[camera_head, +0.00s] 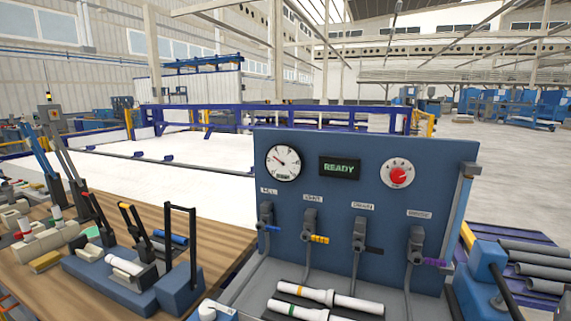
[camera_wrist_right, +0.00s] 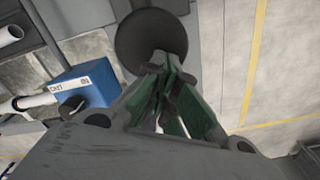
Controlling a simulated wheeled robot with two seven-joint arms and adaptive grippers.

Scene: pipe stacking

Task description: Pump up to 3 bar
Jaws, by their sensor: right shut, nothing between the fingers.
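A blue panel (camera_head: 330,220) stands at the right of the workbench in the head view. It carries a round white gauge (camera_head: 283,163) whose needle points to the upper left; its value is too small to read. Next to it a display (camera_head: 340,168) reads READY in green, and a red knob on a white dial (camera_head: 398,174) sits to the right. My right gripper (camera_wrist_right: 165,105) shows only in the right wrist view, its green-padded fingers together and empty. A dark round thing (camera_wrist_right: 148,32) lies just past its fingertips; whether they touch is unclear. My left gripper is not in view.
Several labelled valves with coloured handles (camera_head: 318,240) line the panel. White pipes (camera_head: 328,297) lie in front. A blue block with a black upright handle (camera_head: 181,250) stands on the wooden bench (camera_head: 110,204). A blue box (camera_wrist_right: 85,88) shows in the wrist view. Grey pipes (camera_head: 535,250) lie right.

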